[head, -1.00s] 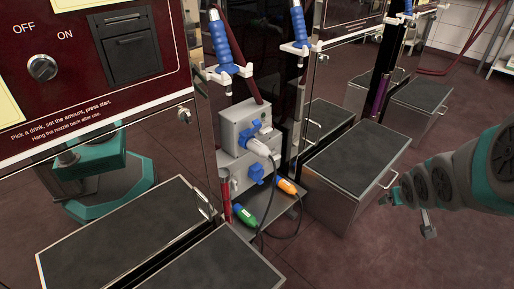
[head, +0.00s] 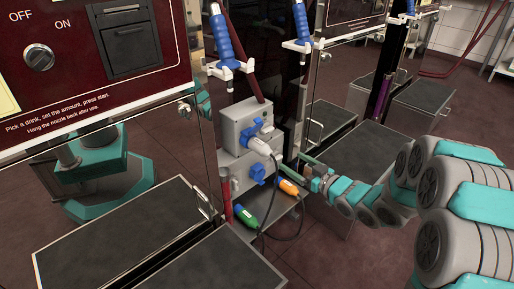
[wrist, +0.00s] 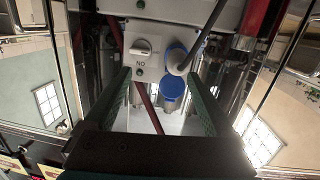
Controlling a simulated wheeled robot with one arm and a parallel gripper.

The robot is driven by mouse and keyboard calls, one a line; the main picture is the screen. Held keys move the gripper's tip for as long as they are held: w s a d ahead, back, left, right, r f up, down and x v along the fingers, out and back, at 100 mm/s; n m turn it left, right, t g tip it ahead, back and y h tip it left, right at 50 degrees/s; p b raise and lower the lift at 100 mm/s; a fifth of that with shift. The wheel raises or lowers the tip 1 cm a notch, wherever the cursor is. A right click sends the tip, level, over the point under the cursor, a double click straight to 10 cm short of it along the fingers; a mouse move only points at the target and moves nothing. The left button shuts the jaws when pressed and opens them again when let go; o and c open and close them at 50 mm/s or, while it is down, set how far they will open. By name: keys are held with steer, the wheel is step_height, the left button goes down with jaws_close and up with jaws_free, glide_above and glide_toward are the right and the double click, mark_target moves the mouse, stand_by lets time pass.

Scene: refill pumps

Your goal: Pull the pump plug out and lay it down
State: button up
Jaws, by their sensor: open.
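The pump plug (head: 259,146) is a pale grey plug with a dark cable. It sits in the blue socket (head: 249,136) of the upper grey box (head: 236,115) in the head view. My gripper (head: 308,163) is to the right of the plug, pointing at the boxes and apart from it. In the wrist view the open fingers of my gripper (wrist: 162,78) frame a box with a switch, seen upside down. A blue socket (wrist: 172,88) with a grey cable (wrist: 202,38) shows between and beyond the fingertips. Nothing is between the fingers.
A lower grey box (head: 238,178) has a blue-capped socket (head: 257,171). A green connector (head: 245,216) and an orange connector (head: 288,187) lie on a small shelf below. Blue nozzles (head: 222,38) hang above. Dark-topped cabinets stand left and right.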

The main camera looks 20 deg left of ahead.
mark_target(271, 155)
steer(key=shift+s+a+n+g+y, duration=0.3)
steer(key=shift+s+a+g+y, duration=0.2)
steer(key=shift+s+a+y, duration=0.55)
steer(key=shift+a, duration=0.1)
steer(key=shift+p+x, duration=0.6)
steer(key=shift+x, duration=3.9)
jaws_close()
steer(key=shift+v, duration=3)
steer(key=shift+w, duration=0.1)
